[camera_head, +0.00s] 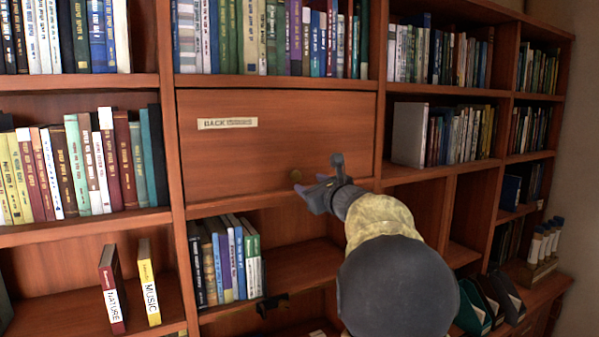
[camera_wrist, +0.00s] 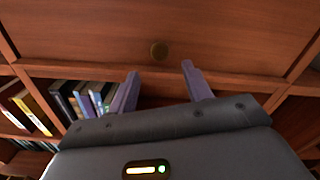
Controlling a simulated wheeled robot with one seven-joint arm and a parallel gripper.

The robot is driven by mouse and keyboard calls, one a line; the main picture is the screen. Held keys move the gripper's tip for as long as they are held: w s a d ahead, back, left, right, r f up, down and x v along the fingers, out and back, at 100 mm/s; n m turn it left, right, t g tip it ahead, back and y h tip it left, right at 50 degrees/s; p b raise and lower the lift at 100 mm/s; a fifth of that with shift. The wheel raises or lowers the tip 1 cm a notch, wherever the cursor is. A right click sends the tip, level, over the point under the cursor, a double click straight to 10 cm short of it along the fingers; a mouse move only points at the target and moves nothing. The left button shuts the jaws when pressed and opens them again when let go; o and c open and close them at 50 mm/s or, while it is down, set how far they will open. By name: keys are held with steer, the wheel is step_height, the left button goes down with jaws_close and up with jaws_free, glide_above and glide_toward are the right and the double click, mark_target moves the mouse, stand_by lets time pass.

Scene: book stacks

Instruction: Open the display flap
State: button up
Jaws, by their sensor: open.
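The display flap (camera_head: 270,145) is a flat reddish-wood panel with a label strip near its upper left. It is closed, flush in the shelf unit. My gripper (camera_head: 315,183) is in front of the flap's lower part, close to the knob. In the wrist view the two purple fingers (camera_wrist: 159,70) are spread apart, with nothing between them. My arm hides the shelf to the flap's lower right.
Books (camera_head: 225,260) stand on the shelf below the flap, and more books (camera_head: 280,38) fill the shelf above. A white binder (camera_head: 409,134) stands to the right. Two books, one marked MUSIC (camera_head: 149,282), stand at lower left.

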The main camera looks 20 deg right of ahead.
mark_target(297, 177)
steer(key=w+p, duration=0.3)
steer(key=w, duration=0.4)
steer(key=shift+a, duration=0.1)
steer(key=shift+c, duration=0.2)
jaws_close()
